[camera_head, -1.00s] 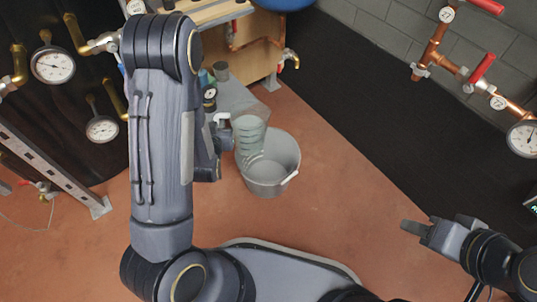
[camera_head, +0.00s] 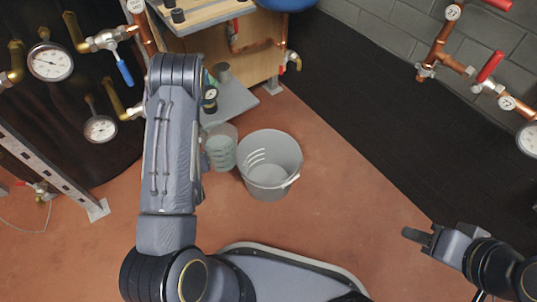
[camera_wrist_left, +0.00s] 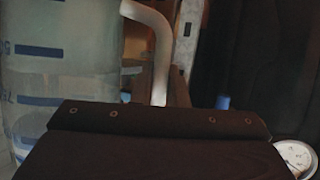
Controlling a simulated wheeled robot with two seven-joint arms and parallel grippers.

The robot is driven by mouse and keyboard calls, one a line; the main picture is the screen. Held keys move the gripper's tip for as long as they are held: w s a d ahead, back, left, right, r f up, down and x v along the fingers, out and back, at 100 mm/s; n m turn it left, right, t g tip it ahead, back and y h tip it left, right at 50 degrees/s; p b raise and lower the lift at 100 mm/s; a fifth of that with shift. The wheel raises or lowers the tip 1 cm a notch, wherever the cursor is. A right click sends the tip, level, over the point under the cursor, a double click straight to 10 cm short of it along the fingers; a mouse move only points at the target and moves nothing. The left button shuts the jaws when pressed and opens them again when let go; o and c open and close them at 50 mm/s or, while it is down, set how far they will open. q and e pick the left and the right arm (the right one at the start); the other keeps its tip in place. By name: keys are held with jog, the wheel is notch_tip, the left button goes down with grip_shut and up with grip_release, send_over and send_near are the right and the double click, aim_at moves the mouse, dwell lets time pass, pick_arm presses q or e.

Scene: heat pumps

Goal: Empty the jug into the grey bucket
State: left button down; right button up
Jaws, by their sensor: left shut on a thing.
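The jug (camera_head: 222,152) is translucent with teal bands. In the head view it is just left of the bucket, partly behind my left forearm. The left wrist view shows its wall with blue marks (camera_wrist_left: 55,50) and its white handle (camera_wrist_left: 155,38). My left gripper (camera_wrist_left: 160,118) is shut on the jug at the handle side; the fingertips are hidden. The jug looks about upright.
A wooden bench (camera_head: 262,62) with a grey plate (camera_head: 232,104) is behind the jug. Dark tank, gauges (camera_head: 50,62) and valves are at left. Copper pipes (camera_head: 440,45) run along the right wall. The reddish floor right of the bucket is clear.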

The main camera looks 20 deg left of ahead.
aim_at(207, 129)
pick_arm(q)
jog(key=shift+w+d+r+m+y, duration=0.15)
jog(key=shift+r+m, duration=0.1)
jog(key=shift+r, duration=0.25)
jog(key=shift+w+d+r+m+y, duration=0.1)
jog(key=shift+d+r+m, duration=0.1)
jog(key=shift+r, duration=0.3)
jog(key=shift+w+d+r+m+y, duration=0.1)
jog(key=shift+r+m, duration=0.15)
jog(key=shift+r, duration=0.25)
jog(key=shift+w+d+f+m+g+y, duration=0.15)
jog(key=shift+w+d+m+g+y, duration=0.15)
jog(key=shift+d+m+y, duration=0.25)
jog(key=shift+w+d+r+m+p, duration=0.1)
jog(key=shift+d+r+m+p, duration=0.15)
jog(key=shift+r+p, duration=0.1)
jog(key=shift+w+d+r+m+y+p, duration=0.35)
jog(key=shift+d+m+p, duration=0.15)
jog(key=shift+d+p, duration=0.15)
jog(key=shift+w+d+r+m+g+y+p, duration=0.15)
jog(key=shift+w+d+r+m+g+p, duration=0.1)
jog(key=shift+d+m+p, duration=0.1)
jog(key=shift+w+d+r+m+g+y+p, duration=0.1)
jog(key=shift+w+d+m+g+p, duration=0.05)
jog(key=shift+w+d+m+p, duration=0.15)
jog(key=shift+w+d+r+m+y+p, duration=0.25)
jog(key=shift+d+r+m+y+p, duration=0.15)
jog(key=shift+d+p, duration=0.2)
